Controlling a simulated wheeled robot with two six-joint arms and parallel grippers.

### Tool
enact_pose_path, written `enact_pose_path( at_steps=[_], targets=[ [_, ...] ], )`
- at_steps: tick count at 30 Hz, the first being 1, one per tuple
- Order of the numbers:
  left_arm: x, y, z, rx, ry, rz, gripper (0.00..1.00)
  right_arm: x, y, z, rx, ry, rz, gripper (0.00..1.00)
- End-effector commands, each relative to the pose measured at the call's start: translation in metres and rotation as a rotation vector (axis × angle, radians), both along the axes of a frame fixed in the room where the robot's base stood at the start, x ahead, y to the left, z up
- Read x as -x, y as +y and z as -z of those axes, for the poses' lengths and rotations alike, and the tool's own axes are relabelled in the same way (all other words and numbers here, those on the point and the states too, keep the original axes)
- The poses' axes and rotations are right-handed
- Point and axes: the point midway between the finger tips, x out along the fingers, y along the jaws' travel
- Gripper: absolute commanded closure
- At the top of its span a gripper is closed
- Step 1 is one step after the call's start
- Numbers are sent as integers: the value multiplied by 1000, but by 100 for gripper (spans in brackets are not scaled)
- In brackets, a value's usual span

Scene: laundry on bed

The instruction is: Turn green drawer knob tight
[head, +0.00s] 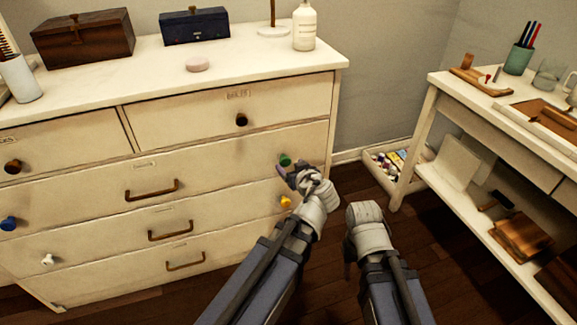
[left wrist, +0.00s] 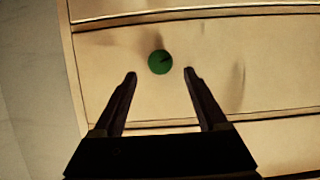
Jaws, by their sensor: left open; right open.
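The green drawer knob (head: 285,160) is on the right side of the cream dresser's second drawer row. In the left wrist view the round green knob (left wrist: 160,62) shows a dark mark at its right side. My left gripper (head: 289,170) is right in front of the knob, just below it in the head view. Its two dark fingers (left wrist: 160,77) are open, one on each side of the knob's line, with the knob a little beyond the tips. Nothing is between them. My right gripper (head: 362,218) hangs lower, right of the left one; its fingers are hidden.
The dresser (head: 215,177) also carries a yellow knob (head: 286,201) below the green one, and a dark knob (head: 241,119) above. A side table (head: 440,95) stands at the right. A box of small items (head: 388,162) sits on the floor between them.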

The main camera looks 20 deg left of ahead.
Motion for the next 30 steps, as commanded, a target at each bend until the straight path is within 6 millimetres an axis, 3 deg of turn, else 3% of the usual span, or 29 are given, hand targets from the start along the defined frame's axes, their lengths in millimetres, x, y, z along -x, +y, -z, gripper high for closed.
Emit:
enact_pose_path(
  at_steps=[3, 9, 20, 30],
  targets=[
    [-16, 10, 10, 0, 0, -3, 25, 0, 0, 10, 0, 0, 2, 50],
    [-30, 20, 16, 0, 1, -1, 25, 0, 0, 16, 0, 0, 4, 50],
    [-33, 22, 17, 0, 1, 0, 25, 0, 0, 17, 0, -1, 5, 50],
    [-33, 22, 17, 0, 1, 0, 61, 0, 0, 17, 0, -1, 5, 50]
  ],
)
